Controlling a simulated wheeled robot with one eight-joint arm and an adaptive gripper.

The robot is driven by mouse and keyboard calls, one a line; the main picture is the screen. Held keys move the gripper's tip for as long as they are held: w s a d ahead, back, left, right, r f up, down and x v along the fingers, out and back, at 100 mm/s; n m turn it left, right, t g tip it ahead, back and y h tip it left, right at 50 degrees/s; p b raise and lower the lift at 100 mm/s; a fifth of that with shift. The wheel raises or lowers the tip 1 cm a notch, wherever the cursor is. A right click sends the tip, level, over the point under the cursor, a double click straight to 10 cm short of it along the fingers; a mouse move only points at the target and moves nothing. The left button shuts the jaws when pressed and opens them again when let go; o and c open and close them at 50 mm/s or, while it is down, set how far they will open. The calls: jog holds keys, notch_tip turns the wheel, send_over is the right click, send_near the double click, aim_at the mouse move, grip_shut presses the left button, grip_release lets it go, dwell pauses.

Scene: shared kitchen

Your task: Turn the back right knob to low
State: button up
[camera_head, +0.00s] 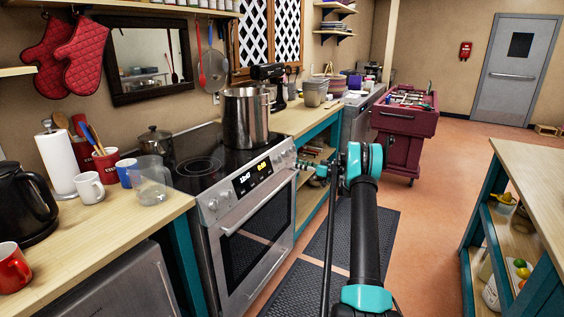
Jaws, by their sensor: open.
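The stove (228,262) has a steel front panel with a lit display in its middle. Small round knobs sit at both ends of this panel: left knobs (213,204) and right knobs (284,158). Which right knob serves the back burner, and how it is turned, is too small to tell. My gripper (303,167) is open, at the right end of the panel, close to the right knobs. Whether it touches a knob cannot be told. A tall steel pot (247,120) stands on the right side of the black cooktop.
A lidded pot (156,147) is at the cooktop's back left. A clear pitcher (152,182) and mugs stand on the left counter (125,222). The wooden island (530,172) is at right. Open floor and dark mats (370,232) lie between.

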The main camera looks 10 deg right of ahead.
aim_at(278, 159)
jog(key=x, duration=1)
jog(key=shift+w+a, duration=0.15)
jog(key=shift+a, duration=0.1)
jog(key=c, duration=1.2)
jog(key=shift+o, duration=0.2)
jog(key=shift+m, duration=0.4)
jog(key=m+h, duration=0.1)
jog(key=m, duration=0.2)
jog(key=m+t+h, duration=0.1)
jog(key=m, duration=0.1)
jog(key=shift+a+m+t, duration=0.15)
jog(key=shift+m+t, duration=0.15)
jog(key=shift+m, duration=0.1)
jog(key=m+h, duration=0.1)
jog(key=m, duration=0.2)
jog(key=m+h, duration=0.1)
jog(key=m, duration=0.2)
jog(key=shift+r+m+t, duration=0.15)
jog(key=shift+m+t, duration=0.25)
